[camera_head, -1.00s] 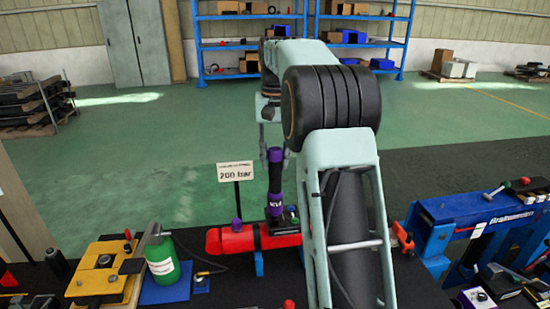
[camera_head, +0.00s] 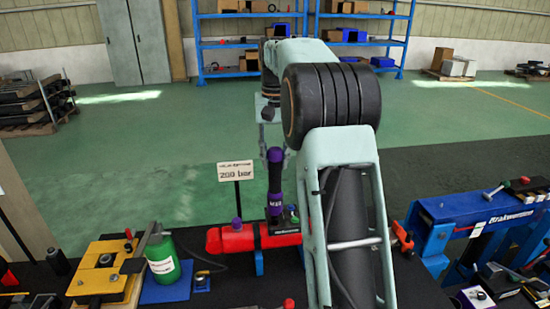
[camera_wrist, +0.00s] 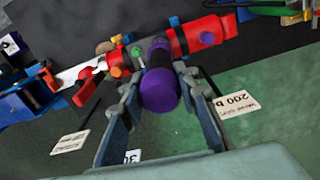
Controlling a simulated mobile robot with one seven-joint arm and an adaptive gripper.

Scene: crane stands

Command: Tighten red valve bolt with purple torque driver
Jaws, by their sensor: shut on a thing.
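The torque driver (camera_head: 275,182), black with purple end and collar, stands upright over the red valve body (camera_head: 232,240). In the wrist view its purple end (camera_wrist: 159,88) faces me, between the fingers of my gripper (camera_wrist: 157,80), which is shut on it. The driver's lower end meets the valve area near the middle of the red body (camera_wrist: 186,38). The bolt is hidden under the driver, so I cannot tell how it is seated. In the head view my arm covers the right part of the valve.
A "200 bar" sign (camera_head: 236,172) stands behind the valve. A green bottle (camera_head: 163,262) and a yellow fixture (camera_head: 103,275) are on the left of the bench. A blue stand (camera_head: 480,215) is at the right.

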